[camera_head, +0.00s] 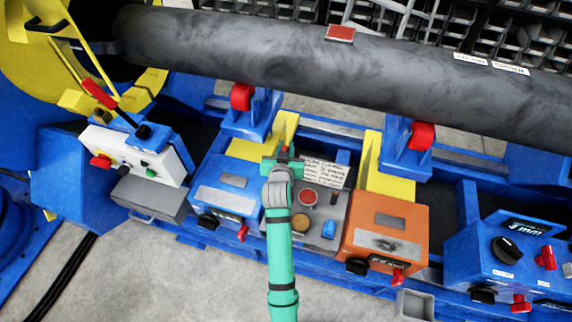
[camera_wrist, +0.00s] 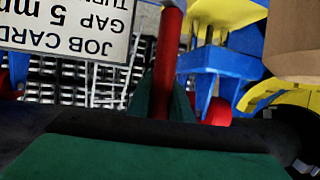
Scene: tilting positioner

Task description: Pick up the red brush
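The red brush (camera_wrist: 167,65) shows in the wrist view as a slim red rod between the dark green fingers of my gripper (camera_wrist: 165,105). The fingers lie close against both sides of it, and it runs from them to the top edge of that picture. Its far end is out of frame, so its bristles do not show. In the head view my gripper (camera_head: 284,153) is above the back of the grey tray (camera_head: 321,234), with a small bit of red between the fingertips. My wrist hides most of the brush there, and I cannot tell whether it touches anything below.
A white job card (camera_head: 343,173) stands right beside my gripper. A blue box (camera_head: 222,187) and an orange box (camera_head: 385,236) flank the tray. Rollers on blue brackets (camera_head: 250,118) and a large dark pipe (camera_head: 260,50) lie behind.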

